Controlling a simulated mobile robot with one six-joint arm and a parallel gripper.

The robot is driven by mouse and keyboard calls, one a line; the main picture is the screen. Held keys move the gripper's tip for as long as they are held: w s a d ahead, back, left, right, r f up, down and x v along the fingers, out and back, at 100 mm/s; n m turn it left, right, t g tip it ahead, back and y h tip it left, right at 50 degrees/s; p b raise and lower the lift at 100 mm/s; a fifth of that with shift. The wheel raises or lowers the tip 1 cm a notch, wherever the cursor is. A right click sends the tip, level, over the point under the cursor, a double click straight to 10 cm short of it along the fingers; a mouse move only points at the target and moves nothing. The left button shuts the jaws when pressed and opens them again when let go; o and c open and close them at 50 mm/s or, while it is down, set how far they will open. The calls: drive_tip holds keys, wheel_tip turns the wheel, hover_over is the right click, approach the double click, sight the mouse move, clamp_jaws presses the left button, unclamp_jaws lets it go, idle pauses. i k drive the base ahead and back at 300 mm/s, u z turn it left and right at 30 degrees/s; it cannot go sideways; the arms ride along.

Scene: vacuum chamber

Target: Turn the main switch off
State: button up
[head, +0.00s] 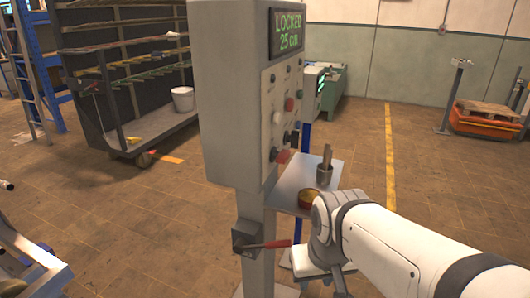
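A grey control cabinet (232,95) stands on a post in the middle of the head view. Low on the post is a dark switch box (245,236) with a lever reaching right to a red grip (277,244). The cabinet's right face carries several knobs and buttons, including a red button (289,104) and a red switch handle (282,156) low down. No label shows which is the main switch. My gripper (318,268) is just right of the red grip, seemingly apart from it. Its fingers are not clear, and I see nothing held.
A small shelf (290,190) beside the post holds a yellowish round tin (309,198) and a metal cup (324,174) with tools, close above my wrist. Floor (400,130) at right is open.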

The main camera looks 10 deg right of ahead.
sight(280, 157)
drive_tip(key=u, duration=0.05)
drive_tip(key=k, duration=0.35)
drive_tip(key=z, duration=0.75)
drive_tip(key=i, duration=0.65)
drive_tip(key=z, duration=0.15)
